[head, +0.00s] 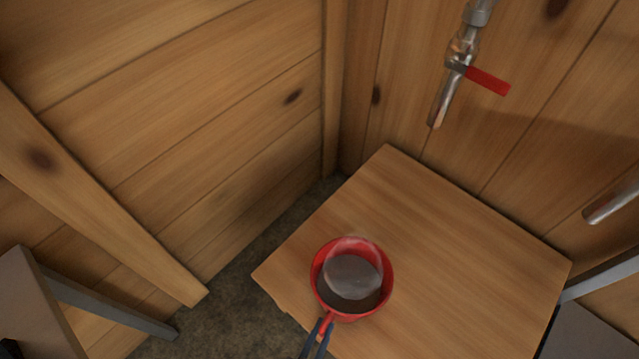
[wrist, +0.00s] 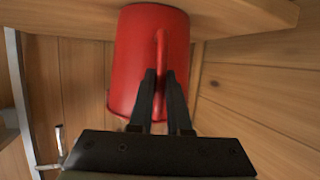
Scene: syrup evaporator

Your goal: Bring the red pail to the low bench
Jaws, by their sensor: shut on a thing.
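The red pail (head: 324,287) is at the left front part of a low wooden bench top (head: 440,250) in the head view. Its mouth faces up, and its inside looks grey. My gripper (head: 325,327) is shut on the pail's handle, at the pail's near side. In the wrist view the pail (wrist: 137,60) fills the upper middle, and the dark fingers (wrist: 160,85) pinch its upright handle. The wrist picture looks upside down, with a wooden board (wrist: 240,18) beyond the pail's base. I cannot tell whether the base touches the bench.
A metal tap (head: 461,52) with a red lever (head: 487,80) sticks out of the plank wall behind the bench. Another metal pipe end (head: 612,204) shows at the right. A plank wall (head: 230,90) stands left. The bench top right of the pail is clear.

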